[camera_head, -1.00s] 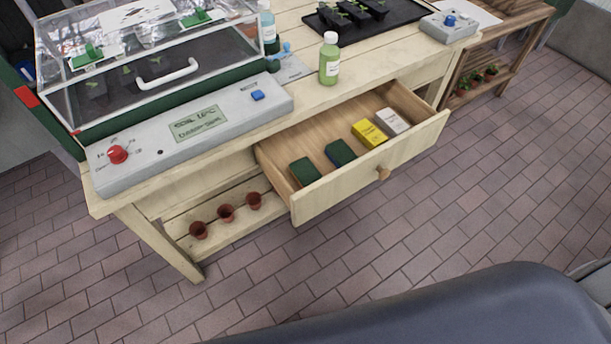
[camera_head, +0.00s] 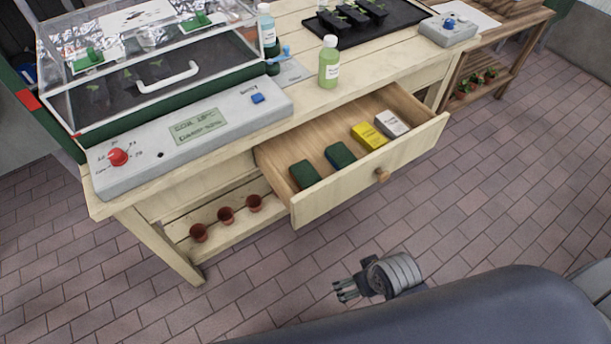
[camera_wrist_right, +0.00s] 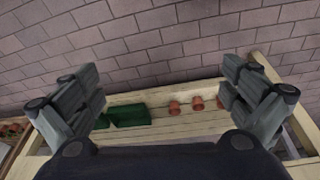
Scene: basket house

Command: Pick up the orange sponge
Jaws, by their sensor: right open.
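I cannot make out an orange sponge in either view. The open drawer (camera_head: 330,196) of the wooden bench holds two dark green blocks (camera_head: 303,174) (camera_head: 341,154), a yellow block (camera_head: 369,136) and a pale grey block (camera_head: 391,123). My right gripper (camera_head: 345,290) is over the floor in front of the drawer, apart from it, with its fingers toward the left. In the right wrist view my right gripper (camera_wrist_right: 165,100) is open, with nothing between its fingers. My left gripper is not in view.
A clear-lidded propagator (camera_head: 165,70), a green bottle (camera_head: 329,62) and a black seedling tray (camera_head: 385,25) stand on the bench. Several small terracotta pots (camera_head: 226,214) are on its lower shelf. The tiled floor (camera_head: 490,200) in front is clear.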

